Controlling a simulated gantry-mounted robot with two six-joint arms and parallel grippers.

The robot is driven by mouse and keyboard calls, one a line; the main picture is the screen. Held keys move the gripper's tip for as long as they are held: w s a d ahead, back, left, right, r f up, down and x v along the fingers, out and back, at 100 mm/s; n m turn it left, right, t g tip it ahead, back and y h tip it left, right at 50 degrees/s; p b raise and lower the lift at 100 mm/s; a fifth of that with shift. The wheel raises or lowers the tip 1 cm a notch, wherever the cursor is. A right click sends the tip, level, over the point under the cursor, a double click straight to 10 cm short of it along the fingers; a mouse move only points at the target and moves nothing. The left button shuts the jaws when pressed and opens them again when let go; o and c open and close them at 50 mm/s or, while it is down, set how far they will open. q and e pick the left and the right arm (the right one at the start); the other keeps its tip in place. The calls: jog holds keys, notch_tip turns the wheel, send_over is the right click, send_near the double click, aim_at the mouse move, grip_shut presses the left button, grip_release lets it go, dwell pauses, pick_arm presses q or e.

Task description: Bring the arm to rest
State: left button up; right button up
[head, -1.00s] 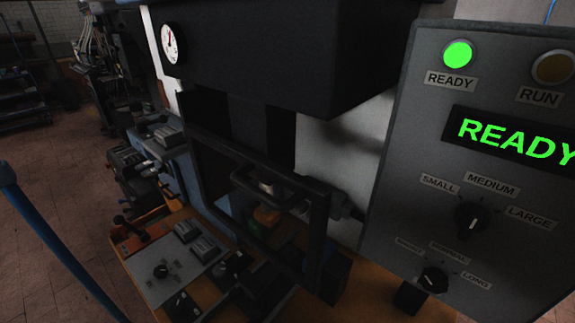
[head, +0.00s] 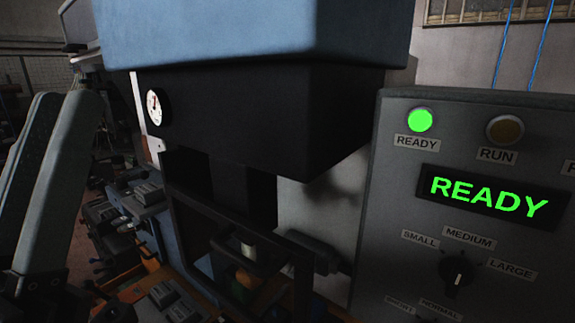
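My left arm (head: 50,180) stands at the left edge of the head view, its grey links running down to a dark joint at the bottom left corner. I cannot make out the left fingertips or whether they are open. My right gripper does not show. The press (head: 235,110) stands in the middle, with a round gauge (head: 154,106) on its dark head. Below it is a dark frame with a handle bar (head: 245,258); small green, orange and pale objects show dimly behind it.
A grey control panel (head: 395,200) stands close at the right. Its green lamp (head: 420,119) is lit and its display (head: 490,197) reads READY; the RUN lamp (head: 505,130) looks unlit. Grey blocks (head: 175,300) lie on the bench at the lower left.

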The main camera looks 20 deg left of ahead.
pick_arm(q)
jog(key=w+r+m+g+h+p, duration=0.1)
jog(key=w+r+g+p, duration=0.1)
jog(key=r+p, duration=2.9)
jog(key=w+p, duration=0.1)
jog(key=p, duration=0.2)
jog(key=shift+d+r, duration=0.4)
